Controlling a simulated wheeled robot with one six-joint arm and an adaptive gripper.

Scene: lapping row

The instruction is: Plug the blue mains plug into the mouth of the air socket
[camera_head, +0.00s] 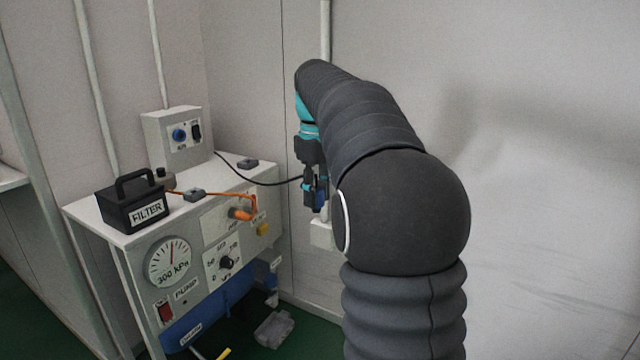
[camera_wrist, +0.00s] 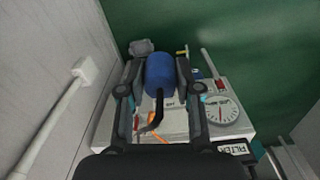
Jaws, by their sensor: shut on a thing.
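The blue mains plug (camera_wrist: 159,76) is between the two fingers of my gripper (camera_wrist: 157,68) in the wrist view, with its black cable running back toward the wrist. In the head view my gripper (camera_head: 315,200) points down beside the right end of the bench, shut on the plug, and only a little blue (camera_head: 320,198) shows. A blue round socket (camera_head: 179,134) faces out from a grey wall box (camera_head: 174,138) beside a black switch. Its label is too small to read, so I cannot tell whether it is the air socket. The gripper is well apart from it.
The bench (camera_head: 120,236) carries a black FILTER box (camera_head: 135,201), small dark blocks and an orange lead with an orange plug (camera_head: 240,213) at the front panel. A gauge (camera_head: 169,262) is below. A white wall box (camera_head: 321,233) sits near my gripper. The black cable spans to the bench.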

